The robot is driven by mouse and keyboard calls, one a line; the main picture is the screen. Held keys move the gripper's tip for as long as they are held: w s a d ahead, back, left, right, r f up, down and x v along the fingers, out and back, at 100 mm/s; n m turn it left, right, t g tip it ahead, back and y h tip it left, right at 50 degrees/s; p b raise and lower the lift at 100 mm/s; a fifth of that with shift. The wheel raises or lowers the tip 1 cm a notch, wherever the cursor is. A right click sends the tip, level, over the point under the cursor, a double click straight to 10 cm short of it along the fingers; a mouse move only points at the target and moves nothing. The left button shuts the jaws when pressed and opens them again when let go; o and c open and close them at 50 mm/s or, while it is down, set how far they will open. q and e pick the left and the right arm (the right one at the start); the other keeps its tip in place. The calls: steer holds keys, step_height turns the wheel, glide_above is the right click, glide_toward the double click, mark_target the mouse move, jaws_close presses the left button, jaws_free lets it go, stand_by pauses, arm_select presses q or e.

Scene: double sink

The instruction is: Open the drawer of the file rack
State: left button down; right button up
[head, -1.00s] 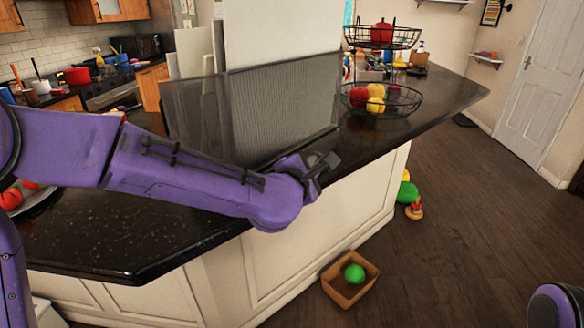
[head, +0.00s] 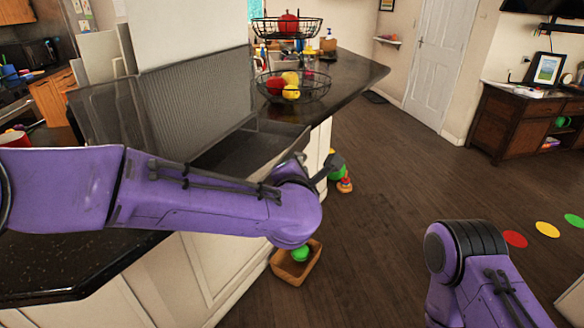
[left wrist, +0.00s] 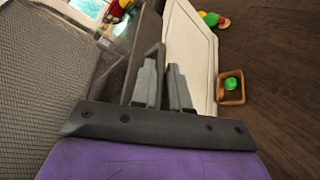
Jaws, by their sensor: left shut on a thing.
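The file rack (head: 200,98) is a dark mesh rack standing on the black counter; its mesh side also fills the left of the left wrist view (left wrist: 45,75). Its drawer (head: 243,152) shows as a dark box low on the rack, sticking out toward my left arm. My left gripper (head: 304,160) is at the drawer's front, partly hidden by my wrist. In the left wrist view its two grey fingers (left wrist: 164,85) are close together on the dark drawer handle (left wrist: 158,56). My right arm shows at lower right, with its gripper out of view.
A two-tier wire fruit basket (head: 293,85) stands on the counter (head: 40,265) behind the rack. A wooden box (head: 297,268) with a green ball is on the floor below my left wrist. Open floor lies to the right, with colored discs (head: 514,239).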

arm_select(q)
steer(key=shift+r, duration=0.1)
steer(key=c, duration=1.5)
jaws_free()
steer(key=shift+w, duration=0.2)
steer(key=b+v, duration=0.2)
steer(key=v, duration=0.8)
steer(key=shift+s+d, duration=0.1)
steer(key=shift+s, duration=0.15)
